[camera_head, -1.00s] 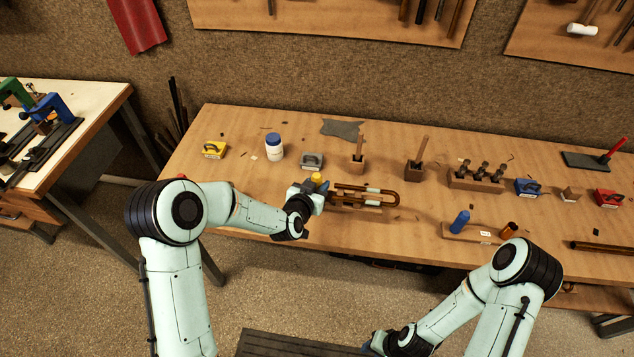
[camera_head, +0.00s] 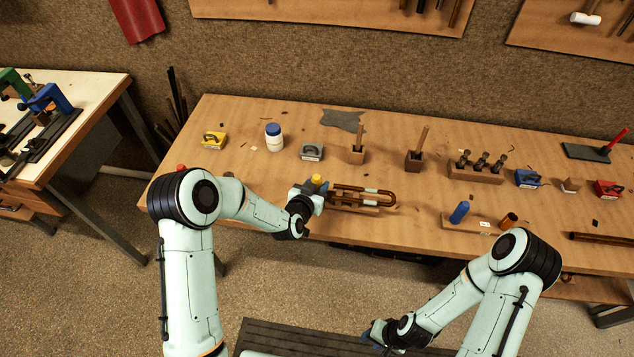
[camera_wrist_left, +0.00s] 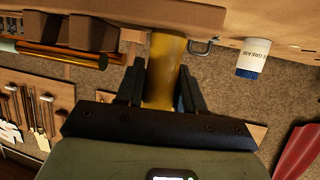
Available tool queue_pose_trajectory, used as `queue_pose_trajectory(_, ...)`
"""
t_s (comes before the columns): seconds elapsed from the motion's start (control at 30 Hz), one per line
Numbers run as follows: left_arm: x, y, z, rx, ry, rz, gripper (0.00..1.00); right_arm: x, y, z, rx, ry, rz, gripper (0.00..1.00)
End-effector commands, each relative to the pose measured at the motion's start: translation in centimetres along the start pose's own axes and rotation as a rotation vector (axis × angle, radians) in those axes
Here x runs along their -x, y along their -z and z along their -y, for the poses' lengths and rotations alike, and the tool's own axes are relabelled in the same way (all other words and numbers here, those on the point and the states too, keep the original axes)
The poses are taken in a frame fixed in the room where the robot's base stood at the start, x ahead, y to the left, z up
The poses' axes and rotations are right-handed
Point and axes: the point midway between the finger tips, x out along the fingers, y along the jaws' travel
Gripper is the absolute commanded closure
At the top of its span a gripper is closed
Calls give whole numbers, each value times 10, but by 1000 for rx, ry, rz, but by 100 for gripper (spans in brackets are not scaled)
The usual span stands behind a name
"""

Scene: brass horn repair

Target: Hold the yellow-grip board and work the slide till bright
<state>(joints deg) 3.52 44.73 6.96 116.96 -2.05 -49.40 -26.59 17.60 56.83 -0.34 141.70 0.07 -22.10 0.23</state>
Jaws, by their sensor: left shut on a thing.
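The yellow grip (camera_head: 317,179) stands upright between the fingers of my left gripper (camera_head: 309,191), which is shut on it. In the left wrist view the yellow grip (camera_wrist_left: 165,70) fills the space between the two dark fingers (camera_wrist_left: 160,88). The slide (camera_head: 376,191), a U-shaped brass-brown tube pair with pale sections, lies just right of this gripper on a wooden rest. Its tubes look mostly dull brown. My right gripper (camera_head: 374,336) is low, off the bench's front edge, and too small to read.
On the bench (camera_head: 240,130) stand a white grease jar (camera_head: 274,140), yellow (camera_head: 213,141), grey (camera_head: 312,151) and blue (camera_head: 528,180) blocks with handles. A wooden stand with a blue bottle (camera_head: 460,212) is right of the slide. Bench surface between them is mostly free.

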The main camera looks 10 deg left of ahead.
Motion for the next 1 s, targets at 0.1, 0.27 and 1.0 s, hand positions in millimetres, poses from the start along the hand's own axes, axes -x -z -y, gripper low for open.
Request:
queue_pose_trajectory(0.1,-2,-5,0,1,1,-2,100,0,0,0,0,0,0,64)
queue_pose_trajectory(0.27,-6,-12,0,0,1,-3,100,0,0,0,0,0,0,64)
queue_pose_trajectory(1.0,-12,-28,0,0,0,-4,100,0,0,0,0,0,0,64)
